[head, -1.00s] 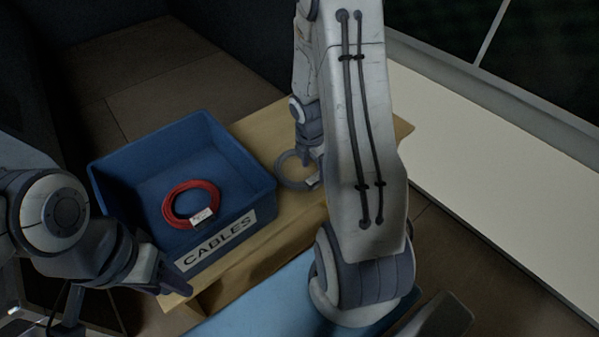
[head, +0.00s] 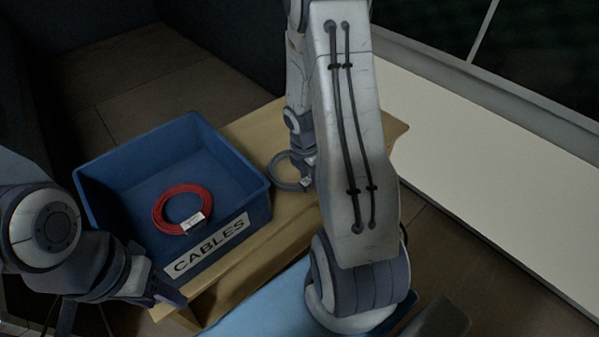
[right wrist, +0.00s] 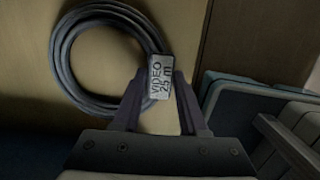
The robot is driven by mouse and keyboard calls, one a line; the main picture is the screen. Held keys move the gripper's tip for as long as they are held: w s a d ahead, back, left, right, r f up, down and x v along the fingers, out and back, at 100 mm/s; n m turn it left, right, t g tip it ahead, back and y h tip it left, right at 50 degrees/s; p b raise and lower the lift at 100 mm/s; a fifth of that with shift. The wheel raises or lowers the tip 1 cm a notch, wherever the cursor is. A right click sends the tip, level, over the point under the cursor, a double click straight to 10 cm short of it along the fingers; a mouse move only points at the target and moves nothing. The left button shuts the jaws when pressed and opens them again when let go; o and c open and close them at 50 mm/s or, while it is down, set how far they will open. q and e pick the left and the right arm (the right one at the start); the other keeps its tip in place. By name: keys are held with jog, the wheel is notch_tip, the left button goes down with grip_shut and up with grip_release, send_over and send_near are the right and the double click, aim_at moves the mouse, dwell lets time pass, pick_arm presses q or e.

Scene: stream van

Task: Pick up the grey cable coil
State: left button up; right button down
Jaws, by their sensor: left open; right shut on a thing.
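The grey cable coil (head: 283,180) is a ring beside the blue crate, partly hidden by my right arm in the head view. My left gripper (head: 178,302) is open and empty, in front of the crate's near left corner.
A blue crate (head: 112,222) labelled "CABLES" stands on the wooden bench (head: 262,243), with a red cable coil (head: 160,208) inside. A pale blue surface (head: 262,308) lies in front. A long white ledge (head: 480,140) runs along the right.

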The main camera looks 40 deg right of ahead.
jog(key=shift+r, duration=0.15)
jog(key=r+p, duration=0.2)
jog(key=s+r+p, duration=0.1)
jog(key=r, duration=0.2)
jog(key=shift+d+p, duration=0.1)
jog(key=shift+p, duration=0.25)
jog(key=s+r+b, duration=0.2)
jog(key=s+r, duration=0.3)
jog(key=s, duration=0.5)
jog(key=shift+s+d+r, duration=0.3)
jog(key=shift+r, duration=0.05)
